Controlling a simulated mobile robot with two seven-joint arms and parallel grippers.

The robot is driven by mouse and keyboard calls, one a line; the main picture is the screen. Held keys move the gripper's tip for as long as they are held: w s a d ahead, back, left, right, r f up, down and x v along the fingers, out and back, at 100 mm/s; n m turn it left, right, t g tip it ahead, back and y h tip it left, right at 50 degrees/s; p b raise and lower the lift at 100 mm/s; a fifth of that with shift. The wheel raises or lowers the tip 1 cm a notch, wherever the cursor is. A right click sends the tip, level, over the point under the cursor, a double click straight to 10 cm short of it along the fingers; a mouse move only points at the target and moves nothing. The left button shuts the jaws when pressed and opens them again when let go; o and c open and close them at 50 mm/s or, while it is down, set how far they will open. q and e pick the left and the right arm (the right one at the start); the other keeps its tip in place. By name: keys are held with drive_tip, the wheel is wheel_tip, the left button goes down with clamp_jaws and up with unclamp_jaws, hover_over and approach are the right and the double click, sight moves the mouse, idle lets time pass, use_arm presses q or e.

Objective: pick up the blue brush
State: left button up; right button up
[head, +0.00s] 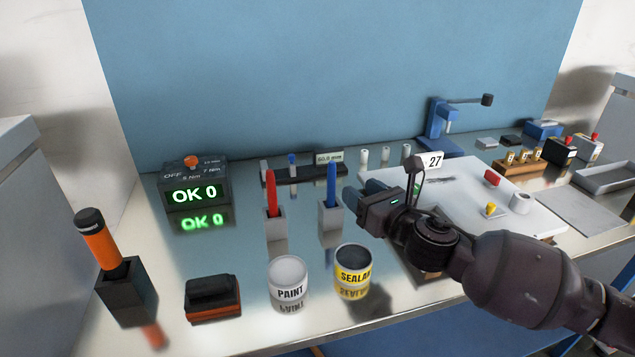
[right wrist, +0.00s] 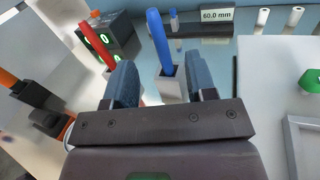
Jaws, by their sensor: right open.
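The blue brush (head: 331,184) stands upright in a grey square holder (head: 330,216) on the bench, right of a red brush (head: 271,192) in a similar holder (head: 276,222). My right gripper (head: 366,192) is open and empty, just right of the blue brush in the head view. In the right wrist view the blue brush (right wrist: 159,42) rises beyond and between the two open fingers (right wrist: 162,85), apart from them. My left gripper is not in view.
A paint can (head: 288,284) and a sealant can (head: 353,270) stand in front of the holders. A lit "OK 0" box (head: 195,190) is at left. A white board (head: 540,215) with small parts lies right, under my arm. A blue panel (head: 330,75) closes the back.

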sight(335, 175)
drive_tip(key=shift+n, duration=0.4)
drive_tip(key=x, duration=0.3)
drive_tip(key=b+x, duration=0.1)
drive_tip(key=x, duration=0.3)
drive_tip(key=b+x, duration=0.1)
drive_tip(key=x, duration=0.2)
drive_tip(key=shift+a+f, duration=0.25)
drive_tip(key=shift+a, duration=0.05)
drive_tip(key=shift+w+a+r, duration=0.15)
drive_tip(key=shift+w+a, duration=0.15)
drive_tip(key=shift+w, duration=0.15)
clamp_jaws()
